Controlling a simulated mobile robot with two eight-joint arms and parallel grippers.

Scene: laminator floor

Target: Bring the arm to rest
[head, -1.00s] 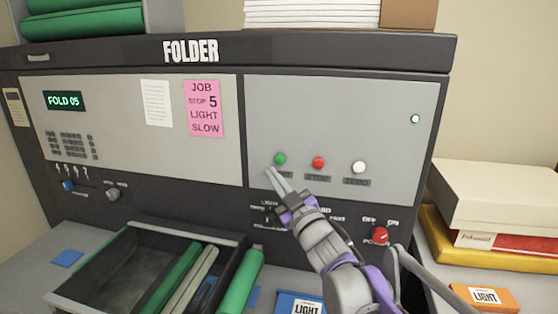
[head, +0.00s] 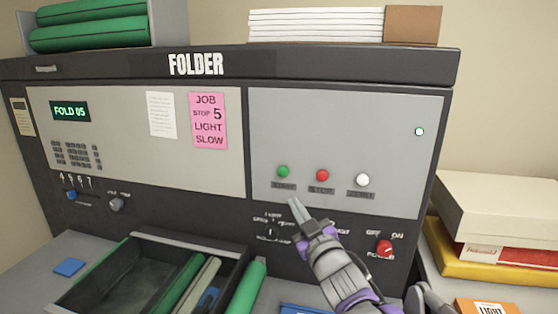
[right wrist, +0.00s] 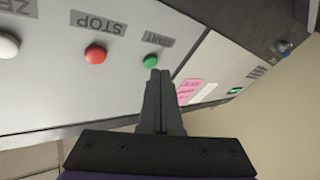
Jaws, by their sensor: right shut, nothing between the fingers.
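My right gripper (head: 297,205) is shut and empty. In the head view it stands in front of the folder's panel, a little below the green start button (head: 283,172). In the right wrist view its closed fingers (right wrist: 157,80) point toward the green button (right wrist: 151,61), and I cannot tell the gap between them. The red stop button (head: 322,175) and the white button (head: 362,180) sit to the right of the green one. The folder (head: 330,120) display (head: 70,111) reads FOLD 05. My left gripper is not in view.
A red power knob (head: 384,247) is right of my arm. A dark tray (head: 100,287) with green and pale rolls stands front left. A pink note (head: 209,121) hangs on the panel.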

